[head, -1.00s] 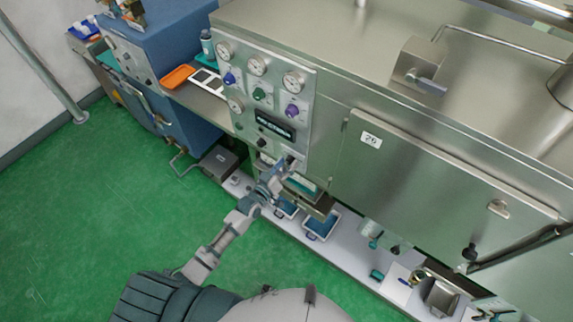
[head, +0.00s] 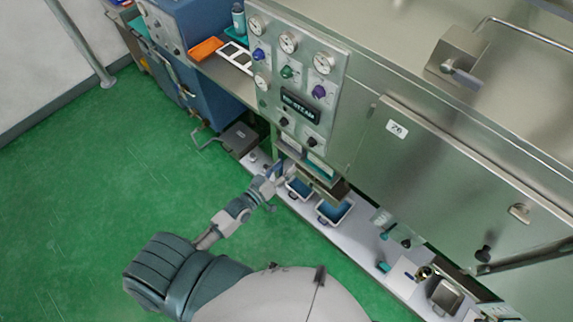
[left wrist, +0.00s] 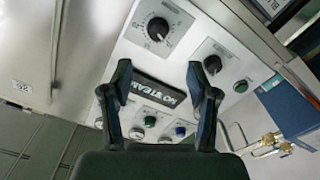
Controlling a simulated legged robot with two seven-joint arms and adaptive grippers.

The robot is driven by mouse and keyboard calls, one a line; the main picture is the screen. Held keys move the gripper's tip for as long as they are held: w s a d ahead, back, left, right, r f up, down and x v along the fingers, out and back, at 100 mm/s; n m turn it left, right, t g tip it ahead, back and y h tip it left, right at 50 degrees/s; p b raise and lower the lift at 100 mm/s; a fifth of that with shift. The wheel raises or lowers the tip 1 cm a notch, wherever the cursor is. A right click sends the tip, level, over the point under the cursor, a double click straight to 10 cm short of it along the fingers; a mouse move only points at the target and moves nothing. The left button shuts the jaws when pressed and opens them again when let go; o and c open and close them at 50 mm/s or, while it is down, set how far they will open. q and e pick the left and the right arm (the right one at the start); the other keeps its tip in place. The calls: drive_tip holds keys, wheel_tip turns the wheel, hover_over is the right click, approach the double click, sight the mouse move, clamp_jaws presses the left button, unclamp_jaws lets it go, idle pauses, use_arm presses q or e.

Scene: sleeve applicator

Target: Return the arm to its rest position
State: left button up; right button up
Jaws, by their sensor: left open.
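My left arm reaches up from the bottom of the head view, and its gripper (head: 272,175) is in front of the lower part of the steel machine, near the shelf. In the left wrist view the two dark fingers of the left gripper (left wrist: 160,100) stand wide apart with nothing between them. Beyond them is the control panel (left wrist: 185,50) with black knobs, a dark label and small coloured knobs. The same panel shows in the head view (head: 328,88) with gauges above, and the gripper is below it. My right gripper is not in view.
A light low shelf (head: 372,245) runs along the machine's foot and carries blue trays (head: 333,212) and a small metal container (head: 444,296). A blue cabinet (head: 195,50) and a dark grey box (head: 238,138) stand to the left. The green floor (head: 90,200) is clear.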

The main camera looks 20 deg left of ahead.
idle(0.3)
use_arm(q)
drive_tip(key=s+a+f+g+y, duration=0.1)
drive_tip(key=s+a+f+g, duration=0.15)
drive_tip(key=f, duration=0.75)
drive_tip(key=s+a+f+m+g+y, duration=0.15)
drive_tip(key=s+f, duration=0.25)
drive_tip(key=f, duration=0.7)
drive_tip(key=s+a+f+n+g+y, duration=0.1)
drive_tip(key=s+f+g+y, duration=0.15)
drive_tip(key=f, duration=0.75)
drive_tip(key=s+f+m+g, duration=0.1)
drive_tip(key=s+f+g, duration=0.2)
drive_tip(key=s+f, duration=0.3)
drive_tip(key=s+d+f+m+g, duration=0.1)
drive_tip(key=s+f+g, duration=0.2)
drive_tip(key=s+f, duration=0.4)
drive_tip(key=s+f+m+g+y, duration=0.1)
drive_tip(key=s+f+g, duration=0.2)
drive_tip(key=s, duration=1.6)
wheel_tip(320, 180, down, 4)
drive_tip(key=shift+s+d+m+b, duration=0.15)
drive_tip(key=shift+m+b, duration=0.2)
drive_tip(key=shift+b, duration=0.1)
drive_tip(key=shift+g, duration=0.25)
